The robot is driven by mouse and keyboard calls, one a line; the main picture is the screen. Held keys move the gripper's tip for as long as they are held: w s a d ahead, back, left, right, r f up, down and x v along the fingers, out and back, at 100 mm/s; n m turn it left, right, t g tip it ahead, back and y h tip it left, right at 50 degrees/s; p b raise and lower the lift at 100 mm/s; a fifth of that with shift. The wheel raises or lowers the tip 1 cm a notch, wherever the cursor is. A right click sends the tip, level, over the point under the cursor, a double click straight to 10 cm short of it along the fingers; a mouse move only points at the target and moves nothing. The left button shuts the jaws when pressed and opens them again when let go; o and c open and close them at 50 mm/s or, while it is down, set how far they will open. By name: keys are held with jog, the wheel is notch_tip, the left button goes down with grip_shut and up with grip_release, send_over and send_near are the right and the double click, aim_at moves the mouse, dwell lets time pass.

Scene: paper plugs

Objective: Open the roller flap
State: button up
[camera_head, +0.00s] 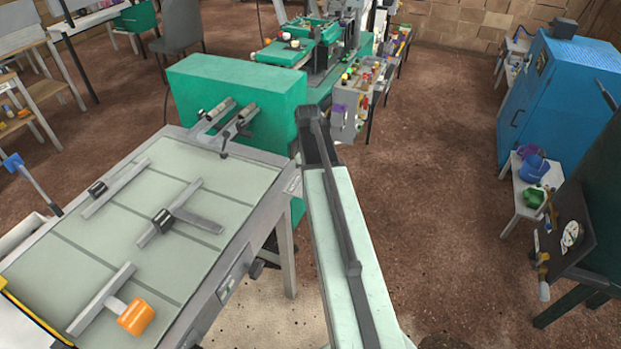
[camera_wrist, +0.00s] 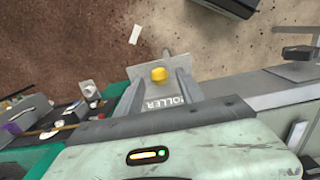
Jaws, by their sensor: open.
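The roller flap shows in the wrist view as a grey plate (camera_wrist: 187,66) with a yellow knob (camera_wrist: 159,74). Letters reading "OLLER" are visible below the knob, with the first letter hidden. My gripper (camera_wrist: 158,82) is open, its two grey fingers apart on either side of the knob and lettering. I cannot tell whether the fingers touch the flap, or whether the flap is ajar. In the head view my pale arm reaches forward beside the green machine (camera_head: 235,90), and both gripper and flap are hidden.
A grey-green worktable (camera_head: 210,215) with clamps and an orange-ended tool (camera_head: 135,316) stands left of my arm. Beyond are a cluttered bench (camera_head: 350,105) and another green machine (camera_head: 310,45). A blue cabinet (camera_head: 565,95) stands right. The brown floor between is clear.

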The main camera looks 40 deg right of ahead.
notch_tip(320, 180, up, 6)
jog(key=p, duration=0.5)
jog(key=shift+r, duration=0.15)
jog(key=shift+w+a, duration=0.1)
